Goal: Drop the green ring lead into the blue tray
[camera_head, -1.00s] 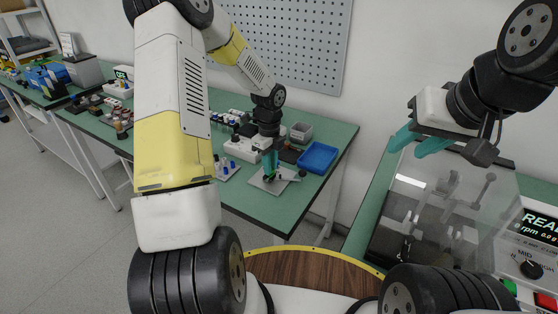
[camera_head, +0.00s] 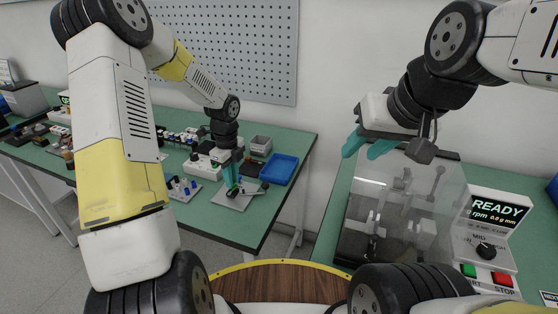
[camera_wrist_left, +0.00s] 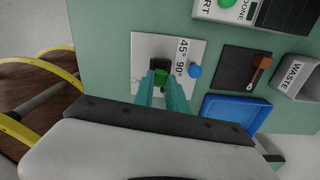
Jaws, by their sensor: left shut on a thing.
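My left gripper (camera_head: 232,188) points down over a pale plate (camera_head: 242,203) near the table's front corner. In the left wrist view its teal fingers (camera_wrist_left: 161,82) are shut on the small green ring lead (camera_wrist_left: 162,75), at a dark block on the plate marked 45° and 90°. The fingers hide part of the lead; whether it touches the block is unclear. The blue tray (camera_head: 280,168) lies right of the plate, apart from it, and also shows in the wrist view (camera_wrist_left: 232,128). My right gripper (camera_head: 367,148) is open and empty above a clear-covered test rig.
A grey waste bin (camera_head: 261,146) stands behind the tray. Left are a rack of blue-topped pieces (camera_head: 182,188) and white devices. The test rig's READY display (camera_head: 497,211) is at right.

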